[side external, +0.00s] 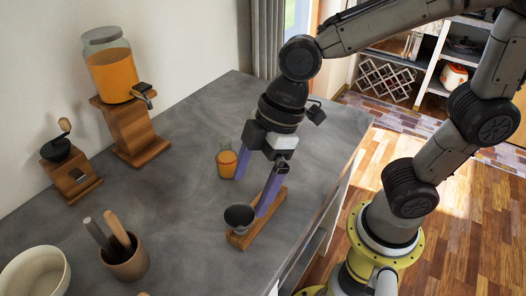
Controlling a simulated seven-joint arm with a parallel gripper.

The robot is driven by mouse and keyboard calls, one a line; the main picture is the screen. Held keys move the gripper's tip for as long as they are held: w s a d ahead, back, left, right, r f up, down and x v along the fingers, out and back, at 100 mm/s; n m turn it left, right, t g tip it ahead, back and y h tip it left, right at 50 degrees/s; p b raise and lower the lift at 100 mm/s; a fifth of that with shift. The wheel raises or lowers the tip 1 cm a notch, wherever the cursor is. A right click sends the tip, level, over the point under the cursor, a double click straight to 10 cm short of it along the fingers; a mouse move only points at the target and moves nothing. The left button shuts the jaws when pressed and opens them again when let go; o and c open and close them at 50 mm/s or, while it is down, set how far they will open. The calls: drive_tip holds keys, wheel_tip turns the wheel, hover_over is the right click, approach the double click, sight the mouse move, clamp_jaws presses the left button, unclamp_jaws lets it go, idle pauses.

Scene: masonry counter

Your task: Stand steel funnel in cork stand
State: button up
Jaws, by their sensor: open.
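The steel funnel (239,215) is a dark grey cone with its wide mouth up. It appears upright at the near end of the cork stand (264,218), a long brown block on the counter. The funnel's lower part is hidden, so I cannot tell how deep it sits. My gripper (250,198) points down over the stand, with its two purple fingers apart. The right finger is close beside the funnel and overlaps the stand in the picture. The left finger is behind the funnel in the picture. Nothing shows between the fingers.
A glass of orange liquid (227,161) stands just left of my gripper. A juice dispenser (112,72) on a wooden stand, a coffee grinder (69,170), a utensil cup (126,261) and a cream bowl (36,276) line the left. The middle of the grey counter (175,205) is clear.

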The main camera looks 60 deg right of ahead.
drive_tip(key=v, duration=0.7)
drive_tip(key=shift+r, duration=0.15)
drive_tip(key=shift+d, duration=0.1)
drive_tip(key=s+d+f+m+t+h, duration=0.1)
drive_tip(key=s+d+m, duration=0.2)
drive_tip(key=d+m, duration=0.3)
drive_tip(key=s+d+f+m+t+h, duration=0.2)
drive_tip(key=d+m, duration=0.4)
drive_tip(key=d, duration=0.3)
drive_tip(key=shift+s+d+f+t, duration=0.25)
drive_tip(key=shift+s+d+t, duration=0.05)
drive_tip(key=shift+s, duration=0.2)
